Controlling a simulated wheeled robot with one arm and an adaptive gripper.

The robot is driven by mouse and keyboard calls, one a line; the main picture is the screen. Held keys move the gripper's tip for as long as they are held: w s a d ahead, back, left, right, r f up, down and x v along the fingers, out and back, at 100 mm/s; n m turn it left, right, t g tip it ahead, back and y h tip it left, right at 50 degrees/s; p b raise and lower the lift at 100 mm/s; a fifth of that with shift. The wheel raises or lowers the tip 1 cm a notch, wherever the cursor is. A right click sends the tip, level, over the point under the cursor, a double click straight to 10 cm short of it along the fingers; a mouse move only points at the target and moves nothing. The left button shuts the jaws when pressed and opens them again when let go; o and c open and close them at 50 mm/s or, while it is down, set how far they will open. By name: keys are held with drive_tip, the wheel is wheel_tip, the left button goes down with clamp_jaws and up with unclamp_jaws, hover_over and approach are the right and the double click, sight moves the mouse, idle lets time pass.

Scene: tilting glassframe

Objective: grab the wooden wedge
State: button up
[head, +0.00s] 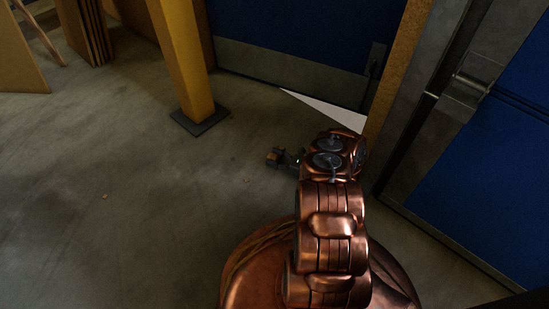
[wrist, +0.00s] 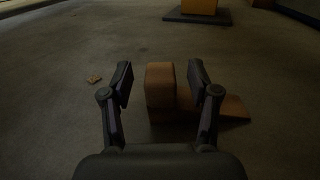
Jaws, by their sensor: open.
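The wooden wedge (wrist: 160,86) is on the concrete floor in the wrist view. Its tall blocky end faces me between my fingers, and a lower flat wooden part reaches out to the right behind the right finger. I cannot tell whether that part is the same piece. My gripper (wrist: 160,68) is open, with one finger on each side of the tall end. A gap shows on the left; the right side is closer, and contact there is unclear. In the head view, my gripper (head: 288,157) is low over the floor, small and dark, and the wedge is hard to make out.
A yellow post (head: 187,60) on a dark base plate stands beyond my gripper. Blue doors (head: 290,30) are behind and at right, with a metal frame (head: 425,100). Boards lean at upper left. A small chip (wrist: 94,79) lies on the floor. The floor at left is clear.

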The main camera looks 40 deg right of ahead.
drive_tip(key=shift+x, duration=0.85)
clamp_jaws()
